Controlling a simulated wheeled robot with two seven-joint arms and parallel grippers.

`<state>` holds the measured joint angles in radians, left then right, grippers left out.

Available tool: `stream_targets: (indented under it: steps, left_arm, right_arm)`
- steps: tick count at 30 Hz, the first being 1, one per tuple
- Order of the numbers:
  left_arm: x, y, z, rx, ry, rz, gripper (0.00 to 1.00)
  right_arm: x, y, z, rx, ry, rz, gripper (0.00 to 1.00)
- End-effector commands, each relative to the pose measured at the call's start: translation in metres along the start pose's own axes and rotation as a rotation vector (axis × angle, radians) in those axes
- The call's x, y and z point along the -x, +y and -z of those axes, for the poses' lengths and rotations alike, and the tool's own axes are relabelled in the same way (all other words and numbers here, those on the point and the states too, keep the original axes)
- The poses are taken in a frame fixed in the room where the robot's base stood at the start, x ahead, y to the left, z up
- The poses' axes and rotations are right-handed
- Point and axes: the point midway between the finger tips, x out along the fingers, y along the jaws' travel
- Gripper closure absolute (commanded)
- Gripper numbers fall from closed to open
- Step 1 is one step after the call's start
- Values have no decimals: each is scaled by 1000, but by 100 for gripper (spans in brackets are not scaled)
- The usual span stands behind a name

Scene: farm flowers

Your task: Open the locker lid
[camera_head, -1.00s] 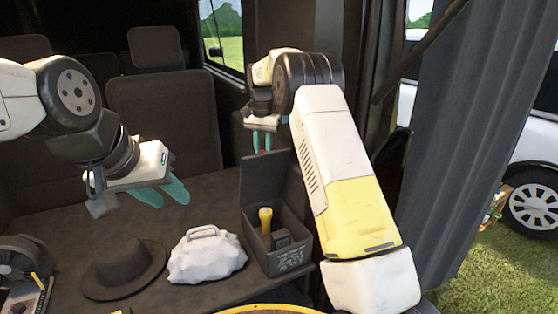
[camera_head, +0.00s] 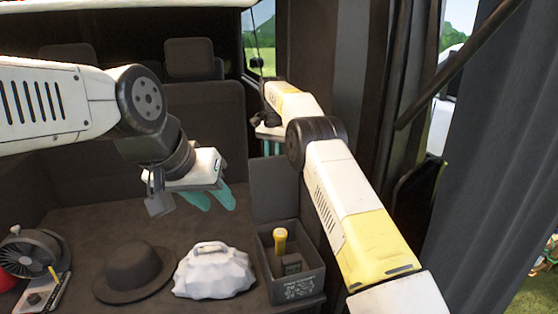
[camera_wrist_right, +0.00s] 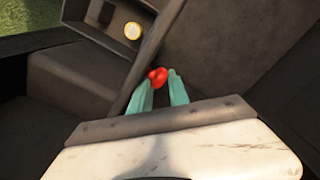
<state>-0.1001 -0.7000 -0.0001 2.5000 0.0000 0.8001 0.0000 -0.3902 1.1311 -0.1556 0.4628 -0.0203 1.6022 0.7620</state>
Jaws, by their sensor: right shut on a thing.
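The locker is a dark open-topped box (camera_head: 292,278) at the right of the seat surface in the head view. Its lid (camera_head: 275,190) stands upright at the back of the box. A yellow-topped item (camera_head: 280,241) and a small dark block (camera_head: 291,263) are inside. My right gripper (camera_head: 270,148) is above the lid. In the right wrist view, its teal fingers (camera_wrist_right: 160,85) are shut on a small red knob (camera_wrist_right: 158,76) at the lid's edge (camera_wrist_right: 148,52). My left gripper (camera_head: 213,198) is open and empty above the seat, left of the lid.
A white bag (camera_head: 214,272) sits just left of the locker. A dark hat (camera_head: 134,272) and a small fan (camera_head: 28,255) are farther left. A grey curtain (camera_head: 470,190) hangs on the right. The seat surface behind the hat is clear.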

Motion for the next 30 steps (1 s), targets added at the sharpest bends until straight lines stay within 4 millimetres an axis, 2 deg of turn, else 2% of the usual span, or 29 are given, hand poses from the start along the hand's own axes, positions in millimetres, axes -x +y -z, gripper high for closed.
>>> stream_targets:
  steps: [1,5,6,9,30]
  left_arm:
    - [0,0,0,0,0,0,64]
    - [0,0,0,0,0,0,64]
    - [0,0,0,0,0,0,64]
    - [0,0,0,0,0,0,64]
    - [0,0,0,0,0,0,64]
  right_arm:
    - [-8,-11,-9,15,-16,12,100]
    - [-9,-11,-9,15,-17,12,100]
    - [-9,-11,-9,15,-17,12,73]
    - [-9,-10,-9,14,-18,11,53]
    - [-4,-5,-4,6,-9,7,51]
